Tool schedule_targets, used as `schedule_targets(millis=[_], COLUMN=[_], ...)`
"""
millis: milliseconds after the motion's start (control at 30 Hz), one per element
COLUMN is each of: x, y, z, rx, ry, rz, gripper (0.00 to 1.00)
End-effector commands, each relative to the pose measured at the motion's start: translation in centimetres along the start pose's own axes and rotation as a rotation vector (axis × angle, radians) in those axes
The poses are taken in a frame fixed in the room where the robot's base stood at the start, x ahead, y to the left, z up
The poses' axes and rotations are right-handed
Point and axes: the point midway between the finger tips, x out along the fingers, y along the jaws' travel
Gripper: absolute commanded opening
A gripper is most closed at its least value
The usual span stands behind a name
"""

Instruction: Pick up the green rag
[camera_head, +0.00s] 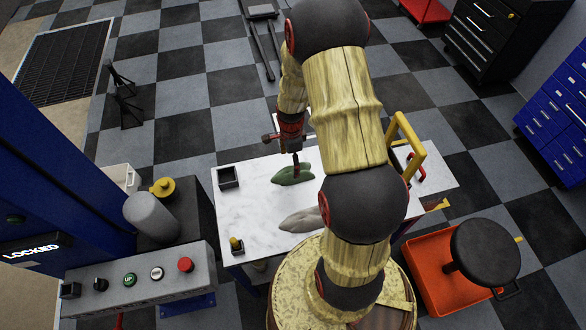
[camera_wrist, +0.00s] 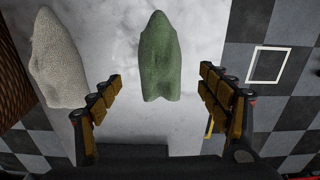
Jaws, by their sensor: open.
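The green rag (camera_head: 292,176) lies as a small crumpled heap on the white table (camera_head: 233,206) in the head view. In the wrist view the green rag (camera_wrist: 160,62) stands out between and beyond my two fingers. My gripper (camera_wrist: 160,88) is open, with one finger on each side of the rag's line and nothing between the pads. In the head view my gripper (camera_head: 296,160) points down over the rag. I cannot tell whether it touches the rag.
A grey-white rag (camera_head: 300,220) lies nearby on the table, left of the green one in the wrist view (camera_wrist: 58,58). A small black box (camera_head: 228,177) and a yellow-topped item (camera_head: 236,244) sit at the table's left. A yellow handle (camera_head: 406,140) rises at the right.

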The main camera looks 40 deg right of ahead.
Motion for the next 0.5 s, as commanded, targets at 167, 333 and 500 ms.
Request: schedule_targets(millis=[167,333,500], x=[1.9,4.2,6.1], y=[0.0,0.0,0.0], z=[0.0,-0.1,-0.1], rx=[-0.002,-0.003,-0.003], ry=[0.000,0.000,0.000], rz=[0.001,0.003,0.002], gripper=[0.77,0.77,0.77])
